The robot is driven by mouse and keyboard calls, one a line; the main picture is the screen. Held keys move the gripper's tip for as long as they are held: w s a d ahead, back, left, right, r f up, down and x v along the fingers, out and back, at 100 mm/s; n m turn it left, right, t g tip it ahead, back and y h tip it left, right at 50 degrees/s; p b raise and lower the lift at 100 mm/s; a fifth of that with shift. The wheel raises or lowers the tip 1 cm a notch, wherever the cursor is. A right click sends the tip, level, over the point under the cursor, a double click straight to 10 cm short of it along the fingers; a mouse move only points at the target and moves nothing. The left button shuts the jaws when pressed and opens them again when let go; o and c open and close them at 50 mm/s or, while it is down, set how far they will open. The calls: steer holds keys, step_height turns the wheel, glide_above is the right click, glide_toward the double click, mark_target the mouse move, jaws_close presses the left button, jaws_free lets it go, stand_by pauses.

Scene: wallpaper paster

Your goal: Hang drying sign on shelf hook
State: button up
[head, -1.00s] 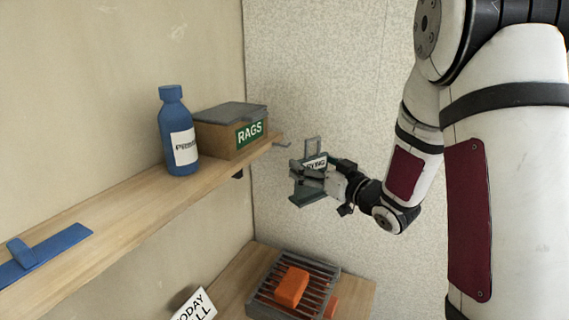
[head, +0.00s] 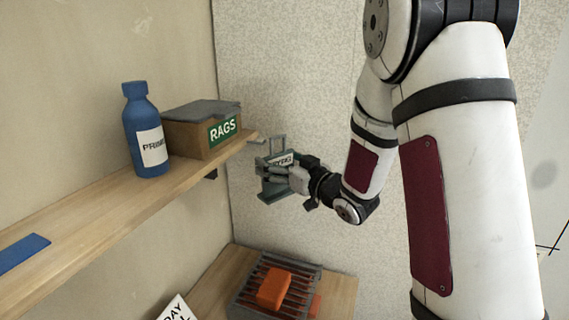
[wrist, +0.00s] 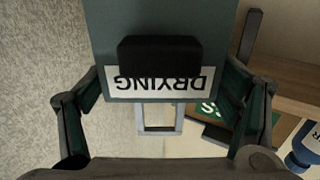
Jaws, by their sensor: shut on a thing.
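The drying sign (head: 273,187) is a dark grey-green plate with a white DRYING label and a grey rectangular loop on top. My gripper (head: 287,177) is shut on it and holds it upright in the air, just right of the shelf's end. In the wrist view the sign (wrist: 105,45) appears upside down between the finger links, with its loop (wrist: 160,119) below the label and a black block across its middle. The shelf hook (head: 257,141) is a small grey piece at the shelf's right end. The loop is close to it in the picture; contact cannot be told.
A wooden shelf (head: 85,232) holds a blue bottle (head: 149,130) and a cardboard RAGS box (head: 190,140) near the hook. Below, a grey rack (head: 245,290) with an orange block (head: 273,288) stands on a lower wooden surface. A speckled wall is behind my gripper.

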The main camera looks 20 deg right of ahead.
steer(key=w+a+f+b, duration=0.1)
steer(key=w+a+b, duration=0.1)
steer(key=w+a, duration=0.2)
steer(key=shift+a, duration=0.2)
stand_by(0.6)
steer(key=shift+f, duration=0.15)
stand_by(0.6)
steer(key=o, duration=1.2)
steer(key=shift+c, duration=0.2)
steer(key=shift+s, duration=0.15)
